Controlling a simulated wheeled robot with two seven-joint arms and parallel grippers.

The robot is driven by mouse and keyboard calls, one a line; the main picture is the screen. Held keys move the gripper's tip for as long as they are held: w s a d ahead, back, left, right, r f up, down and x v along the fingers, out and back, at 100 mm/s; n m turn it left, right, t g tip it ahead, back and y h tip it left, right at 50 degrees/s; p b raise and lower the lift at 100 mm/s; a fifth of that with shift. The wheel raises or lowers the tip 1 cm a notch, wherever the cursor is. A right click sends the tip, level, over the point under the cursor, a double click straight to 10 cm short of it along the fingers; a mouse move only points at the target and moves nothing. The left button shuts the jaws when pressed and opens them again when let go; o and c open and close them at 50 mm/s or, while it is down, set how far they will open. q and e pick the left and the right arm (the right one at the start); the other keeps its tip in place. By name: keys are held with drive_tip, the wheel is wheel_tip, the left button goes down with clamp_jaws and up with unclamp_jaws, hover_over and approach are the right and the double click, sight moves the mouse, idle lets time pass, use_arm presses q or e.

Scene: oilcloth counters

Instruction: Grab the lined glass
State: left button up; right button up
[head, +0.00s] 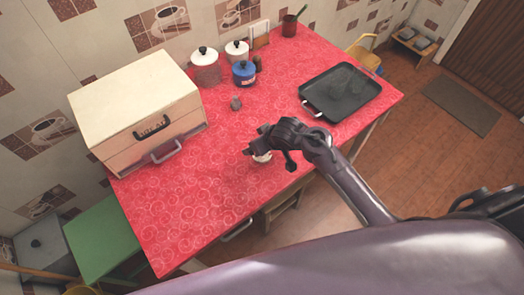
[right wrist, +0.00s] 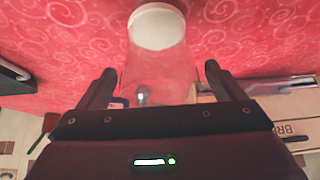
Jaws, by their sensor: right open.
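A clear glass (right wrist: 157,75) with a whitish round end shows in the right wrist view, between the two fingers of my right gripper (right wrist: 160,69). The fingers are spread, with a visible gap on each side of the glass. No lines can be made out on it. In the head view my right gripper (head: 257,143) is over the near edge of the red counter, and a small pale part of the glass (head: 262,158) shows just below it. The rest of the glass is hidden there by the gripper. My left gripper is not in view.
The red counter (head: 190,215) is clear at the near left. A cream bread box (head: 140,105) stands at the left, a black griddle pan (head: 342,92) at the right. A small grey shaker (head: 236,103), canisters (head: 205,67) and a blue pot (head: 243,73) stand farther back.

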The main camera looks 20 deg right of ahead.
drive_tip(key=shift+w+f, duration=0.25)
drive_tip(key=shift+f, duration=0.1)
drive_tip(key=shift+c, duration=0.3)
drive_tip(key=c, duration=1.1)
drive_tip(key=shift+r, duration=0.1)
drive_tip(key=shift+c, duration=0.2)
